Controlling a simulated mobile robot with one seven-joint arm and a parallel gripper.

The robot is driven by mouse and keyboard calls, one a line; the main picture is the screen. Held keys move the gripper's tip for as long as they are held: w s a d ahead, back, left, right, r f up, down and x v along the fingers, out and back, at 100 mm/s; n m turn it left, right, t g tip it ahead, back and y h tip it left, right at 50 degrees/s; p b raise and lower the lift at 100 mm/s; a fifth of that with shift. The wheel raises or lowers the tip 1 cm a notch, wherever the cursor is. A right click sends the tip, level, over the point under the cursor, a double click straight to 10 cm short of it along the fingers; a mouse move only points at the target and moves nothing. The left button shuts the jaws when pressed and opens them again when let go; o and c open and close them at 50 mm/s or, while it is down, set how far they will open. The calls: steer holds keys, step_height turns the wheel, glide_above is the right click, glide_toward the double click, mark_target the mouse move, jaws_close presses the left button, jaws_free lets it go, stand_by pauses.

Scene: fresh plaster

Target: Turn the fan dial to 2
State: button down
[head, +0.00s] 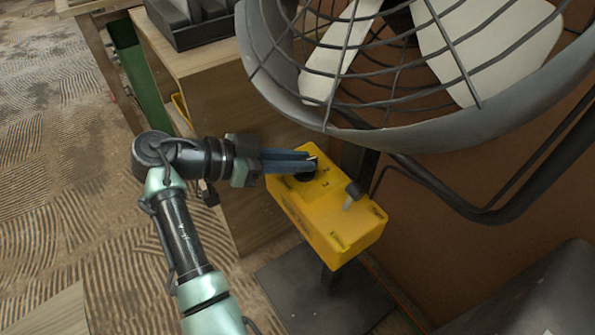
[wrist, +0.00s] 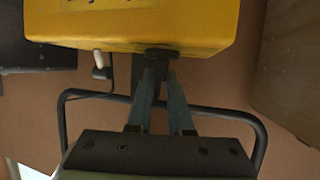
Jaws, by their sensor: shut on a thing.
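The yellow control box (head: 318,215) is mounted below the fan (head: 400,120). A dark round dial (head: 306,177) sits at the upper left of its face. My gripper (head: 311,163) reaches in from the left and is shut on the dial, its fingers covering part of it. In the wrist view my gripper (wrist: 162,72) is at the dark dial (wrist: 160,53), against the edge of the yellow box (wrist: 150,25). The markings near the dial are too small to read, and the fingers hide which way it points.
A second control with a pale tip (head: 350,202) stands on the box, right of the dial. The large fan cage hangs just above. A wooden cabinet (head: 225,110) stands behind my gripper. A dark base plate (head: 300,290) lies on the floor below.

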steer(key=shift+w+f+m+g+b, duration=0.1)
steer(key=shift+f+m+g+b, duration=0.1)
steer(key=shift+m+g+b, duration=0.45)
steer(key=shift+r+g, duration=0.1)
steer(key=shift+g, duration=0.25)
steer(key=c, duration=0.8)
jaws_free()
steer(key=shift+a+r, duration=0.1)
steer(key=p+v, duration=0.1)
steer(key=v, duration=0.3)
steer(key=p+v, duration=0.1)
steer(key=v, duration=0.3)
steer(key=p+v, duration=0.1)
steer(key=v, duration=0.3)
steer(key=shift+a+p, duration=0.4)
steer(key=shift+a, duration=0.05)
